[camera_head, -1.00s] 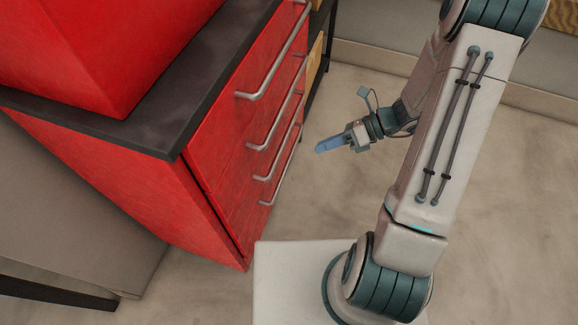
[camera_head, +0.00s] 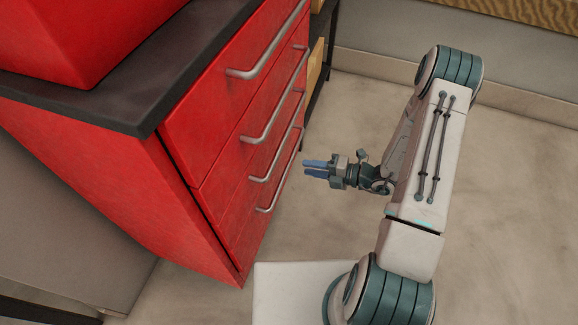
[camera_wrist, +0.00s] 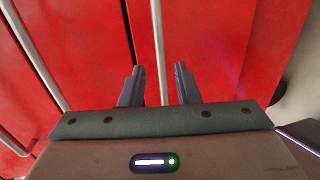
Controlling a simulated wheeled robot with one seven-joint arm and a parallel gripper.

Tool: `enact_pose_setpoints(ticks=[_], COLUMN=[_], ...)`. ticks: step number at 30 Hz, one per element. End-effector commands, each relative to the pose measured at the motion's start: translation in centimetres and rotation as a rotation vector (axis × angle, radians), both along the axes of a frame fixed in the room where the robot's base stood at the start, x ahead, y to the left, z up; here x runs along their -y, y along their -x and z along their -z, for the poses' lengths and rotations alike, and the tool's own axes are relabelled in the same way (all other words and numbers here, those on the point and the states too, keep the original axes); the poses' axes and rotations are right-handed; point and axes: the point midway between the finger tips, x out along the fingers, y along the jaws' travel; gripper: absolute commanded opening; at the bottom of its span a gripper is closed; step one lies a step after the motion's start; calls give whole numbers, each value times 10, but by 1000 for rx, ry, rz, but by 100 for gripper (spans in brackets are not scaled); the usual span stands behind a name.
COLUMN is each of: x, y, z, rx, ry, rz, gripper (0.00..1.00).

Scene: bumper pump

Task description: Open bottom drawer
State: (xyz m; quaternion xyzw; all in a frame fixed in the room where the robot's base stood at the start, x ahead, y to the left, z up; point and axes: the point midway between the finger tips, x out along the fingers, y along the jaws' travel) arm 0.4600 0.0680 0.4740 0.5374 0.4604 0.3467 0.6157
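The red cabinet (camera_head: 228,215) stands at the left in the head view, with several stacked drawers and long metal bar handles. The bottom drawer's handle (camera_head: 284,180) is the lowest bar, and the drawer looks shut. My gripper (camera_head: 306,168) is just right of the drawer fronts, its blue fingers pointing at them. In the wrist view my gripper (camera_wrist: 158,80) is open and empty. A vertical bar, which looks like the bottom handle (camera_wrist: 158,40), lines up with the gap between the fingers. I cannot tell whether the fingertips reach past it.
Another handle (camera_wrist: 36,55) runs left of my fingers in the wrist view. A dark countertop (camera_head: 150,85) overhangs the cabinet. A dark-framed shelf (camera_head: 322,60) stands beyond it. The floor (camera_head: 500,200) to the right is clear.

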Motion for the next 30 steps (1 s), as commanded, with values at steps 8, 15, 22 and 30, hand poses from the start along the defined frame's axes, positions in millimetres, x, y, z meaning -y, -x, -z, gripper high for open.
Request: enact_pose_setpoints(ticks=[8, 15, 22, 30], x=[-51, -69, -71, -70], y=[-18, -25, -26, -26], z=[13, 15, 15, 15], rx=[1, 1, 2, 2], ry=[0, 2, 2, 1], rz=[-3, -1, 0, 0], gripper=[29, 29, 29, 0])
